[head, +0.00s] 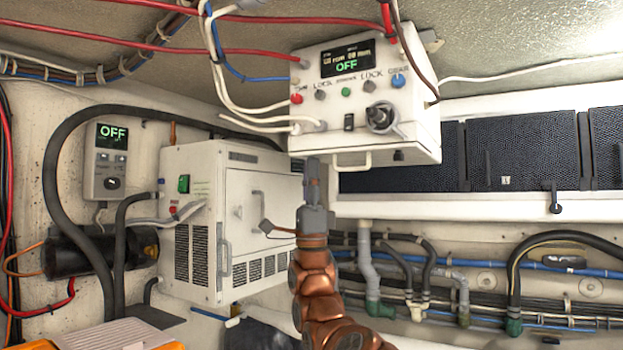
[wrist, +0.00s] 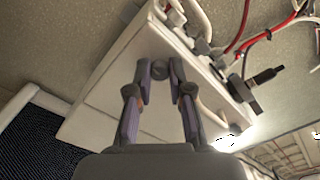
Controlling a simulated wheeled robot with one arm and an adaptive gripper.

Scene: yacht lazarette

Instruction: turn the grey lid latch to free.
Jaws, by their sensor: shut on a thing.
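A small grey knob-like piece, which I take to be the grey lid latch (wrist: 158,70), sits on a pale box face in the wrist view. My gripper (wrist: 159,78) has its two fingertips on either side of it, closed on it. In the head view my gripper (head: 314,168) points up at the lower left edge of the white control box (head: 300,140). The latch is hidden there behind my gripper and the box edge. Which way the latch is turned cannot be told.
The control box has an OFF display (head: 347,62), a grey rotary knob (head: 381,116) and a white pull handle (head: 352,160) underneath. Red and white cables (head: 250,105) run close on its left. A white vented cabinet (head: 215,215) stands left of my arm. Pipes (head: 372,275) run along the wall at right.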

